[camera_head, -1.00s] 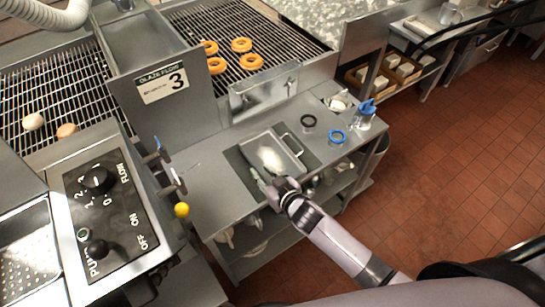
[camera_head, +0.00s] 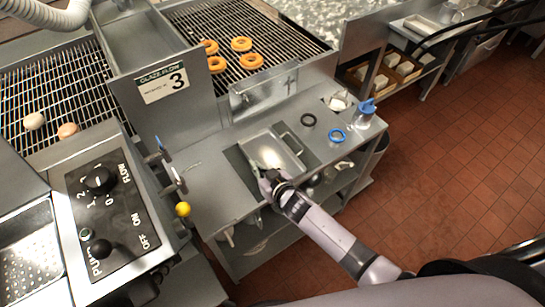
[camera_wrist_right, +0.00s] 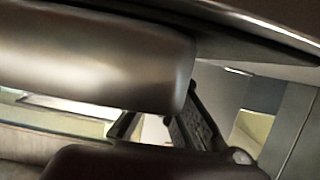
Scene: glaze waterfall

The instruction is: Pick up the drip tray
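The drip tray, a shallow metal pan (camera_head: 268,146) with a bar handle on its right side (camera_head: 293,142), is on a dark mat (camera_head: 243,160) on the steel side shelf. My right gripper (camera_head: 264,181) is at the tray's near edge and overlaps it in the head view. Whether it touches or grips the rim is unclear. The right wrist view is filled by large blurred metal and dark surfaces, with a textured finger pad (camera_wrist_right: 197,122) close by. My left gripper is not in view.
A black ring (camera_head: 308,120), a blue ring (camera_head: 337,136) and a blue-capped bottle (camera_head: 366,112) stand right of the tray. The glaze machine with its control panel (camera_head: 110,205) is at the left. Donuts (camera_head: 241,44) lie on the rack behind.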

